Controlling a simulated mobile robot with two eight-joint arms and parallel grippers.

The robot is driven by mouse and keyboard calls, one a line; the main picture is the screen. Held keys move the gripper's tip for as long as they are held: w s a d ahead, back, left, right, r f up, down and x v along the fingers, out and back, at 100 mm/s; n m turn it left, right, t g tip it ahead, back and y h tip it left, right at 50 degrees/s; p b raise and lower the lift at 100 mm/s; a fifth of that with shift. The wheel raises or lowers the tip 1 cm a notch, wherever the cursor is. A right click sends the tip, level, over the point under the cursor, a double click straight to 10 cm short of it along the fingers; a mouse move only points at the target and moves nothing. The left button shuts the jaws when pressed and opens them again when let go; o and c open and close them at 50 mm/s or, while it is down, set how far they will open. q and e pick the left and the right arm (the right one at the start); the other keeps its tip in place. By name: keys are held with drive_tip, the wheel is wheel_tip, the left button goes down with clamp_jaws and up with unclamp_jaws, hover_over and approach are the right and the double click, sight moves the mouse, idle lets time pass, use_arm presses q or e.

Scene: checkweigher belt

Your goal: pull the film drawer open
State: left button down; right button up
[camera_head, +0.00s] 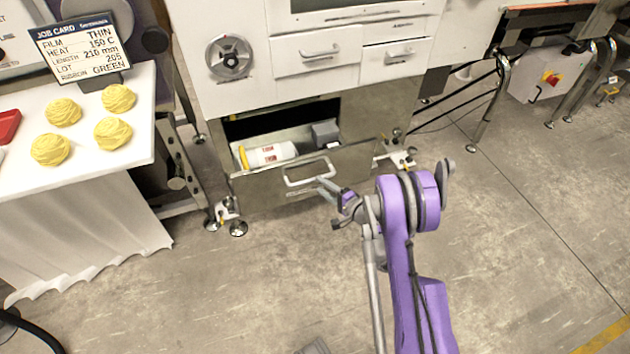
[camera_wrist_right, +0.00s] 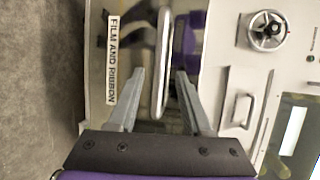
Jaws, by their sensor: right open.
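The film drawer (camera_head: 265,188) is a steel drawer low in the white machine. It stands pulled out, and its inside shows from above. Its pale bar handle (camera_head: 308,174) is on the front face. In the right wrist view the drawer front (camera_wrist_right: 122,75) bears a "FILM AND RIBBON" label (camera_wrist_right: 112,60). My right gripper (camera_head: 328,189) is open at the right part of the handle. In the right wrist view the handle (camera_wrist_right: 162,62) runs between its two parted fingers (camera_wrist_right: 160,73); I cannot tell whether they touch it. My left gripper is not in view.
The drawer holds a white roll (camera_head: 270,154) with a yellow end and a grey box (camera_head: 325,132). A white table (camera_head: 135,150) with several yellow nests and a job card (camera_head: 82,45) stands at left. Machine feet (camera_head: 238,228) flank the drawer. The floor in front is mostly clear.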

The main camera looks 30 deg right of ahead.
drive_tip(key=v, duration=0.5)
drive_tip(key=shift+s+d, duration=0.1)
drive_tip(key=shift+s, duration=0.1)
